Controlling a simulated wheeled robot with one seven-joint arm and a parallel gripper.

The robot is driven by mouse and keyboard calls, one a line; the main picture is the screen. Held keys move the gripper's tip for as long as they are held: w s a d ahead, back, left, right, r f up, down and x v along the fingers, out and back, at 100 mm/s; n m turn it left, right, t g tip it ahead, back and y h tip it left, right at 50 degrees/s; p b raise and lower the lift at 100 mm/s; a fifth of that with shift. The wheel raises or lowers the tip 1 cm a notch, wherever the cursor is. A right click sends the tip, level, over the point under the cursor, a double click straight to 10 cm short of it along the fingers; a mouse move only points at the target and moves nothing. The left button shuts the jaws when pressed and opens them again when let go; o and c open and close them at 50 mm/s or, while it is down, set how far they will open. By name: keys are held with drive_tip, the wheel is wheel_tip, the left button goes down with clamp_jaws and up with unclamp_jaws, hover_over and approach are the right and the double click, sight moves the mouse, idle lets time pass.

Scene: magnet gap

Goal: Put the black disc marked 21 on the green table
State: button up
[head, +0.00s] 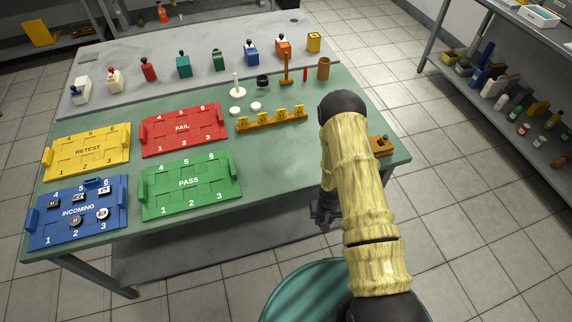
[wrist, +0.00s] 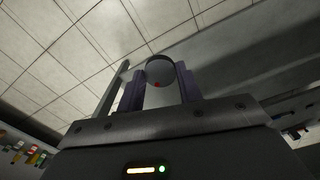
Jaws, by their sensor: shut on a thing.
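My gripper (head: 322,215) hangs beyond the front edge of the green table (head: 290,160), low and left of my forearm. In the wrist view, my gripper (wrist: 160,88) is shut on a round disc (wrist: 161,70) between its two fingers. The disc looks dark grey with a small red spot on its lower edge; no number can be read on it. The head view does not show the held disc clearly. The green table carries several trays and small items, with open surface at its right front.
The blue INCOMING tray (head: 62,237) holds several small dark and pale pieces. The green PASS tray (head: 190,200), red FAIL tray (head: 180,145) and yellow RETEST tray (head: 85,165) look empty. A yellow-marked rack (head: 270,121) and a wooden block (head: 381,145) stand to the right.

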drive_tip(key=f+b, duration=0.4)
drive_tip(key=f, duration=0.1)
drive_tip(key=shift+w+d+f, duration=0.1)
drive_tip(key=shift+d+f, duration=0.1)
